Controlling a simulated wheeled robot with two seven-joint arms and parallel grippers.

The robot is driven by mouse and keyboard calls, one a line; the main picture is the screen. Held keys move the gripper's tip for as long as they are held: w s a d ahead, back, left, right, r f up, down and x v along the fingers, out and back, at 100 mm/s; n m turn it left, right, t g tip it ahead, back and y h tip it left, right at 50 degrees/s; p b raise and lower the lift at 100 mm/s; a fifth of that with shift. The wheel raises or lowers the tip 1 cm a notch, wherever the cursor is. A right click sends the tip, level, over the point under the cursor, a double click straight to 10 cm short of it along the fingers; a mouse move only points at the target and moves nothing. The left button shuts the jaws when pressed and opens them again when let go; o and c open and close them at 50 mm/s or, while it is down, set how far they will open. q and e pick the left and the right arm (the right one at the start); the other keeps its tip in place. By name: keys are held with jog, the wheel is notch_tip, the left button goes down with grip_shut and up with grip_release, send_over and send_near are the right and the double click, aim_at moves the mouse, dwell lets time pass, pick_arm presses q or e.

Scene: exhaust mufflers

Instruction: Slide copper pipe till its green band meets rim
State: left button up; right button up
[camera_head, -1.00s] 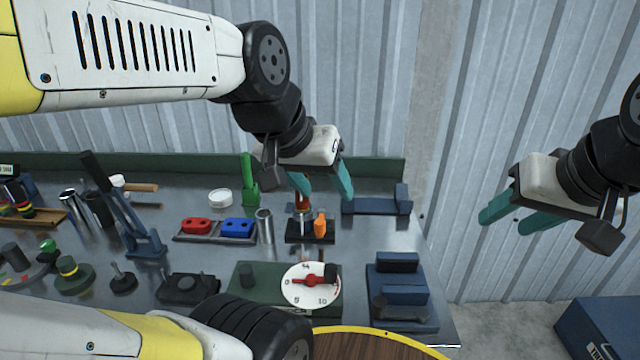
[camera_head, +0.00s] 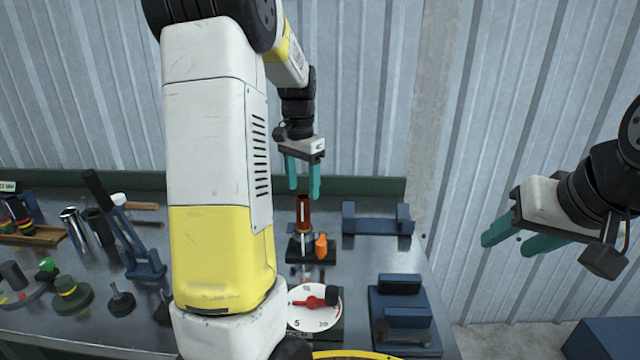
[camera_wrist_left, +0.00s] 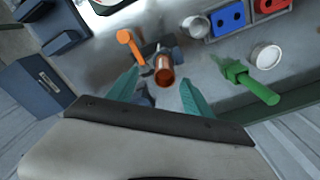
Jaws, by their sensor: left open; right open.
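The copper pipe (camera_head: 304,212) stands upright in a dark clamp fixture (camera_head: 311,250) with an orange handle (camera_head: 321,246). A green band cannot be made out on the pipe. My left gripper (camera_head: 303,190) is open, pointing down just above the pipe's top. In the left wrist view the pipe's open end (camera_wrist_left: 164,76) shows between and beyond the two teal fingers (camera_wrist_left: 160,95), not touching them. My right gripper (camera_head: 515,240) is open and empty, out to the right, in front of the wall.
A blue cradle (camera_head: 377,222) stands right of the fixture. A dial (camera_head: 314,306) and a blue block stand (camera_head: 401,318) are nearer. In the left wrist view a green handled tool (camera_wrist_left: 248,84) and a white ring (camera_wrist_left: 266,55) lie nearby. My left arm hides the middle-left bench.

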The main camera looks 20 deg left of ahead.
aim_at(302, 197)
pick_arm(q)
jog(key=shift+w+a+f, duration=0.4)
jog(key=shift+w+f, duration=0.05)
jog(key=shift+f, duration=4.05)
grip_shut()
jog(key=shift+r, duration=0.2)
jog(key=shift+r, duration=0.6)
jog(key=shift+r, duration=0.2)
